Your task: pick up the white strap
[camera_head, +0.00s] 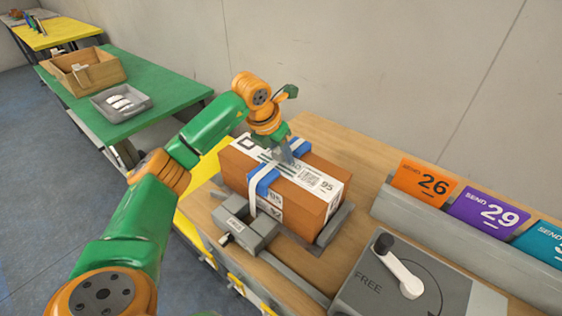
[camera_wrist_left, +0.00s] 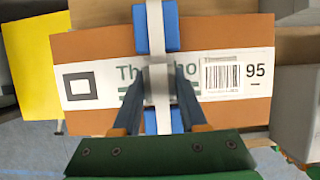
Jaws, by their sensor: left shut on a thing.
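The white strap (camera_wrist_left: 156,35) runs across the top of a brown box and shows between blue pads in the left wrist view. In the head view it also runs down the box's front side (camera_head: 254,195). The brown box (camera_head: 307,200) has a white printed label with a barcode and the number 95. My left gripper (camera_head: 285,152) is over the top of the box. In the left wrist view its two fingers (camera_wrist_left: 157,85) are shut on the strap, one on each side. My right gripper is not in view.
The box sits in a grey fixture with a clamp block (camera_head: 247,228) on a wooden table (camera_head: 345,150). A grey panel with a white-handled crank (camera_head: 400,270) stands at the front right. Numbered signs (camera_head: 425,182) line the right. A green table (camera_head: 150,75) holds a wooden crate and tray.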

